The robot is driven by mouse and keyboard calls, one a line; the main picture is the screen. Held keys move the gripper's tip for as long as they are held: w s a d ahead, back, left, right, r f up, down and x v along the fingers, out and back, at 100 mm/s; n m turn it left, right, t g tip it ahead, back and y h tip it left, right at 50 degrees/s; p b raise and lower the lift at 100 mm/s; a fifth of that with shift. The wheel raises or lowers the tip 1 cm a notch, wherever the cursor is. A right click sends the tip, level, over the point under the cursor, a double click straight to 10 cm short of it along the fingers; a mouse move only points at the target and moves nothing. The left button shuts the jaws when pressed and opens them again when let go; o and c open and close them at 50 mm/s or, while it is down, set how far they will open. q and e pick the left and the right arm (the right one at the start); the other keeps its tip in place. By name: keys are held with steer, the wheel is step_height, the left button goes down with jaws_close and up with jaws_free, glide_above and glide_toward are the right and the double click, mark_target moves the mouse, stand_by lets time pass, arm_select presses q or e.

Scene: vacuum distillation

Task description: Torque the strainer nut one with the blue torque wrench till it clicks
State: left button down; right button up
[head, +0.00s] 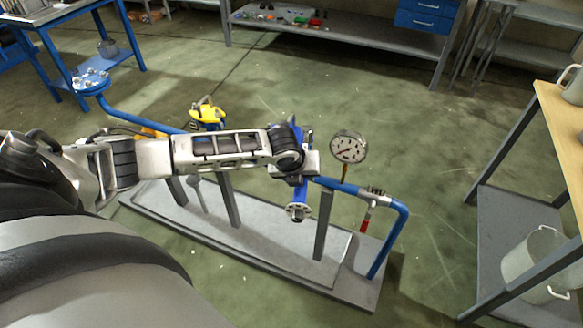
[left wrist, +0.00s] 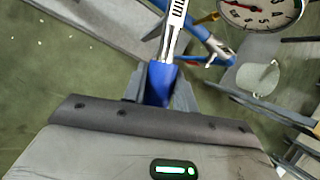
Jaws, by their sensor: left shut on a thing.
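My left gripper (head: 300,163) reaches in from the left over the blue pipe rig. In the left wrist view its fingers (left wrist: 160,90) are shut on the blue handle of the torque wrench (left wrist: 161,80). The wrench's silver shaft with dark lettering runs up out of the top of that view, so its head is hidden. The blue strainer branch (head: 300,200) hangs below the gripper in the head view, with a grey round end (head: 298,212). The strainer nuts are too small to tell apart, and I cannot tell whether the wrench touches one. My right gripper is not in view.
A dial gauge (head: 348,147) stands just right of the gripper, above the blue pipe (head: 390,203). A red-handled lever (head: 366,222) hangs near the pipe's right end. A yellow fitting (head: 207,112) is behind my arm. A wooden-topped table (head: 560,130) is at right.

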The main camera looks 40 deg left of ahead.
arm_select(q)
steer(key=w+d+n+g+y+b, duration=0.2)
steer(key=w+d+n+b, duration=0.3)
steer(key=w+d+n, duration=0.3)
steer(key=w+n+y, duration=0.1)
steer(key=w, duration=0.2)
steer(key=shift+d+y, duration=0.15)
steer(key=shift+y, duration=0.25)
steer(key=shift+w+r, duration=0.1)
steer(key=shift+r, duration=0.05)
steer(key=s+m+p, duration=0.1)
steer(key=p, duration=0.1)
steer(key=s+a+p, duration=0.1)
steer(key=s+p, duration=0.1)
steer(key=p, duration=0.1)
steer(key=shift+m+t+h, duration=0.3)
steer(key=shift+m, duration=0.1)
